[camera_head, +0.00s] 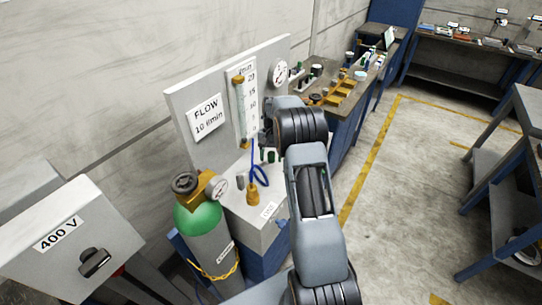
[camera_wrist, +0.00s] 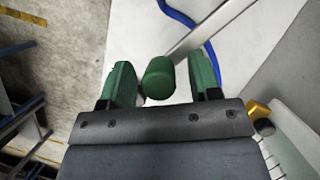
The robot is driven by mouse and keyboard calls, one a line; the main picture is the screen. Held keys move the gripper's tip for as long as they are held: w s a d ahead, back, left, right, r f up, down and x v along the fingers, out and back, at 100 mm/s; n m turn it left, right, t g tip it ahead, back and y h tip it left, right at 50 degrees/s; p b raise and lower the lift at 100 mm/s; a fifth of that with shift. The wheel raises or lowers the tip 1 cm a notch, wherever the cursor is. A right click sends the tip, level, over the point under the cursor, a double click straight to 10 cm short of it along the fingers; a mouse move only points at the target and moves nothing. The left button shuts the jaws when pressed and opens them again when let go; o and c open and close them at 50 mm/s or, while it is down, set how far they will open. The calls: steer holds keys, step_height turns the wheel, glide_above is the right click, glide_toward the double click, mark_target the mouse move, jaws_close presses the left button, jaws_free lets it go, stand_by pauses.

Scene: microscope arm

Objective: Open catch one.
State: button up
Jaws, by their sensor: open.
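My gripper (camera_wrist: 160,70) is open, with a green finger on each side of the wrist view. A green rounded knob or cap (camera_wrist: 159,78) shows between the fingers, with a gap visible on its right; I cannot tell if the left finger touches it. A pale bar runs up and right from beside it. In the head view my arm reaches over the pale bench unit (camera_head: 274,238) in front of the flow panel (camera_head: 178,101), and hides part of it. No label naming catch one is readable, so I cannot tell whether the green knob belongs to it.
A blue hose (camera_wrist: 181,17) passes close to the right finger; it also loops over the bench unit (camera_head: 260,178). A green-topped gas cylinder (camera_head: 201,222) and a 400 V box (camera_head: 62,236) stand at left. A cluttered workbench (camera_head: 345,112) lies behind.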

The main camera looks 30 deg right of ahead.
steer(key=v, duration=1.3)
steer(key=shift+r, duration=0.35)
steer(key=shift+w, duration=0.2)
